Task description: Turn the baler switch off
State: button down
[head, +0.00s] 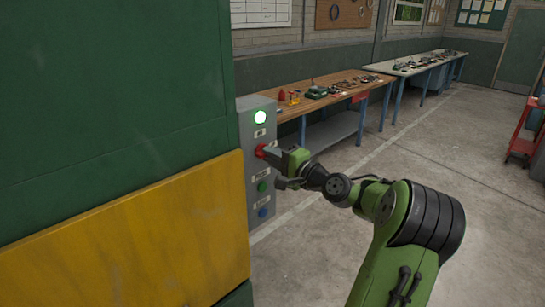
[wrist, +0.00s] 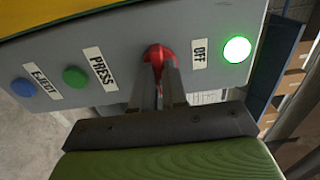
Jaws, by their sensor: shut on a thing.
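The baler switch is a red knob (head: 261,151) on a grey control panel (head: 243,115), beside the OFF label. In the wrist view the red knob (wrist: 158,56) sits between my finger tips, partly hidden by them. My gripper (head: 268,154) reaches the panel from the right in the head view. In the wrist view my gripper (wrist: 160,72) is shut on the red knob. A green lamp (head: 259,117) glows at the top of the panel. It also shows lit in the wrist view (wrist: 237,50).
Below the knob on the panel are a green button (head: 262,186) and a blue button (head: 263,211), labelled PRESS and EJECT in the wrist view. The green and yellow baler body (head: 120,230) fills the left. A workbench (head: 340,88) with tools stands behind.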

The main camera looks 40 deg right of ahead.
jog(key=shift+f+n+b, duration=0.15)
jog(key=shift+n+b, duration=0.25)
jog(key=shift+b, duration=0.05)
jog(key=shift+n+b, duration=7.45)
jog(key=shift+n, duration=1.25)
jog(key=c, duration=1.2)
grip_release()
jog(key=shift+o, duration=0.2)
jog(key=shift+s, duration=0.1)
